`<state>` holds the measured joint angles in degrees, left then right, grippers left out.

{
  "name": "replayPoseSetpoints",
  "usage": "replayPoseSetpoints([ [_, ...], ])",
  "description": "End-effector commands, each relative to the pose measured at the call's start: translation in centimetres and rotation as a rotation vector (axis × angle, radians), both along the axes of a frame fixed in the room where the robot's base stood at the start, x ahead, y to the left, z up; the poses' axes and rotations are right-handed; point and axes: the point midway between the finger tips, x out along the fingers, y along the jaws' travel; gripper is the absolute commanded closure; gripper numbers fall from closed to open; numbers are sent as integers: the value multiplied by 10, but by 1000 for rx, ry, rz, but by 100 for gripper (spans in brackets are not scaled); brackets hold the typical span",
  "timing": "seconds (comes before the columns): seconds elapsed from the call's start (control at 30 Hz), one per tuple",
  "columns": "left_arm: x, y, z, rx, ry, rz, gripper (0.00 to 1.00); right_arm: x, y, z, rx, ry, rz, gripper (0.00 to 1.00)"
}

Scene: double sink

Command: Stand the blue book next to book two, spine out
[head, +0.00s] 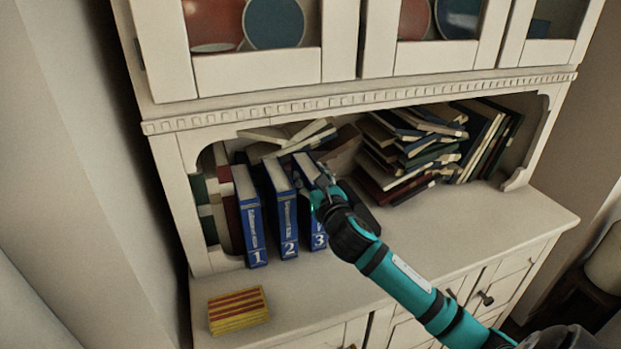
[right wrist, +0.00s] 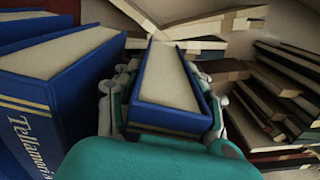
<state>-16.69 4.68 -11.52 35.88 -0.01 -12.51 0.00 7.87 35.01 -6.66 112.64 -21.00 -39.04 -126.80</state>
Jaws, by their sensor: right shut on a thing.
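The blue book with a 3 on its spine (head: 319,238) stands upright in the cabinet niche, spine facing out. It stands just right of book two (head: 288,225), also blue and upright with its spine out; a narrow gap shows between them. My right gripper (head: 322,190) is shut on the blue book near its upper part, one finger on each side. In the right wrist view the gripper (right wrist: 165,110) straddles the book's top (right wrist: 168,75), and book two (right wrist: 60,95) is at left. My left gripper is not in view.
Book one (head: 253,225) stands left of book two. Loose books (head: 290,133) lie behind, and a messy stack (head: 405,150) fills the niche's right part. A red and yellow striped block (head: 238,310) lies at the counter's front left. The counter (head: 480,220) is clear at right.

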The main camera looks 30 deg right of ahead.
Motion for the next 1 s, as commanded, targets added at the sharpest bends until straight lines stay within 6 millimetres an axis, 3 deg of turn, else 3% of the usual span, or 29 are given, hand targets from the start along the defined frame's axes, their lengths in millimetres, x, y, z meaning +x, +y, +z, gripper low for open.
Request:
replayPoseSetpoints([
  [0.13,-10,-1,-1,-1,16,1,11,0,0,0,-2,-5,1,100],
  [0.17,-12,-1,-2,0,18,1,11,0,0,-3,-1,0,0,59],
  [0.33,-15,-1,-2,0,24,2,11,0,0,-2,0,0,0,37],
  [0.67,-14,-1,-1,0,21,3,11,-1,0,1,1,0,0,37],
  [0.83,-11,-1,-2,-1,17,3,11,-24,6,-1,-2,3,2,37],
  [1.0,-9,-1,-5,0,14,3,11,-61,15,-1,-1,3,3,37],
])
